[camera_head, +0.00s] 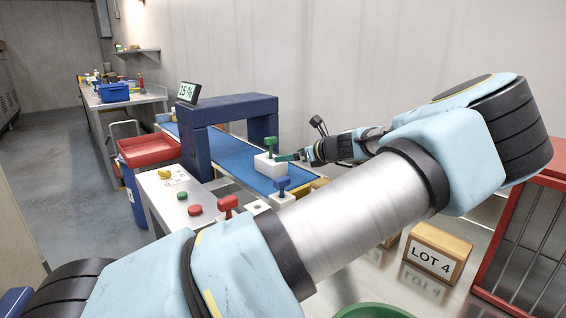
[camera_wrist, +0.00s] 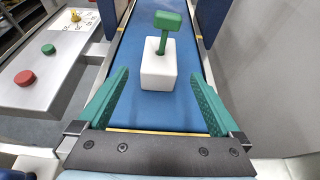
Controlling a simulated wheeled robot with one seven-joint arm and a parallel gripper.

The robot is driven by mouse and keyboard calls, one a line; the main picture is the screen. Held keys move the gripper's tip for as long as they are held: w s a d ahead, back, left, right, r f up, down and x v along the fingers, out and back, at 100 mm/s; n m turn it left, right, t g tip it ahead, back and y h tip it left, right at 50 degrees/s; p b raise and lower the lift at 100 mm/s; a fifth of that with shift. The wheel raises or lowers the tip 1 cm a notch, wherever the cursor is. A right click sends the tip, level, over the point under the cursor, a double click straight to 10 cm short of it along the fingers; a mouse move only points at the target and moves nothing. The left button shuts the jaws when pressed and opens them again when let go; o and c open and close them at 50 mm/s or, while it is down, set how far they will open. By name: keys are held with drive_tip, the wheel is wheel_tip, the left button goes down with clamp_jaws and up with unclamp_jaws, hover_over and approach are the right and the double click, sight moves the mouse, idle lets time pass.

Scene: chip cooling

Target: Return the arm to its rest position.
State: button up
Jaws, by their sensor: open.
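My gripper (camera_wrist: 158,108) has green fingers and is open and empty in the wrist view. It also shows at the far end of my arm in the head view (camera_head: 287,158), low over the near end of the conveyor. A white block (camera_wrist: 158,72) with a green T-shaped handle (camera_wrist: 166,38) stands upright on the blue belt. It sits just ahead of the fingertips, apart from them. In the head view the white block (camera_head: 268,166) is left of the gripper.
A dark blue arch (camera_head: 195,140) spans the blue belt (camera_head: 225,152). A red handle (camera_head: 228,203) and a blue handle (camera_head: 282,184) stand near the belt. A LOT 4 box (camera_head: 434,256) and red cage (camera_head: 525,230) are at right. A panel (camera_head: 165,192) carries buttons.

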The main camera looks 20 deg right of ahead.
drive_tip(key=shift+v, duration=1.1)
